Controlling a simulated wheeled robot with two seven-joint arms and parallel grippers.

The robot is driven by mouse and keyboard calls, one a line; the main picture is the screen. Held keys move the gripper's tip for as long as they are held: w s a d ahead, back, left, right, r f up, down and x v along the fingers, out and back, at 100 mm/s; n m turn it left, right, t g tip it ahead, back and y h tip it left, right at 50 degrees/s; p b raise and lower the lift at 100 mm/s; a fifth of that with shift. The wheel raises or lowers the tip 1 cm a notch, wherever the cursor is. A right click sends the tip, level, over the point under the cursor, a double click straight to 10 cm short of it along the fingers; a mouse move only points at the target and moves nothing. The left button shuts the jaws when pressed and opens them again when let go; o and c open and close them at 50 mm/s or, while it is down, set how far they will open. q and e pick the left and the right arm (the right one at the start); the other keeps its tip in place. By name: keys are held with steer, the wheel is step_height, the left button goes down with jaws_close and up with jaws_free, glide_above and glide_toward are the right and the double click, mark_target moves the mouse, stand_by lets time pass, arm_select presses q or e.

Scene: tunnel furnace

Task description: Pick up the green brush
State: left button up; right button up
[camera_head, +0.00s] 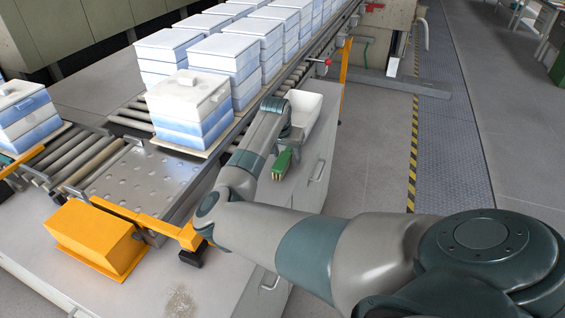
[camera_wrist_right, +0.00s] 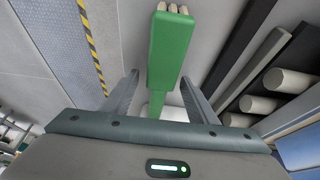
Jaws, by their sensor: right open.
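The green brush (camera_head: 282,163) lies on the light cabinet top under my right gripper in the head view. In the right wrist view the green brush (camera_wrist_right: 168,50) has a wide green block with pale bristle ends at the top, and a narrower handle that runs down between the fingers. My right gripper (camera_wrist_right: 160,92) is open, with one finger on each side of the handle and a gap to both. In the head view the right gripper (camera_head: 288,140) hangs over the brush and partly hides it. My left gripper is not in view.
A white bin (camera_head: 304,108) stands just behind the brush. Stacked blue and white boxes (camera_head: 190,105) sit on the roller conveyor (camera_head: 75,155) to the left. An orange box (camera_head: 97,237) is at front left. The floor to the right is clear.

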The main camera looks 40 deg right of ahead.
steer(key=c, duration=1.2)
steer(key=shift+r, duration=0.15)
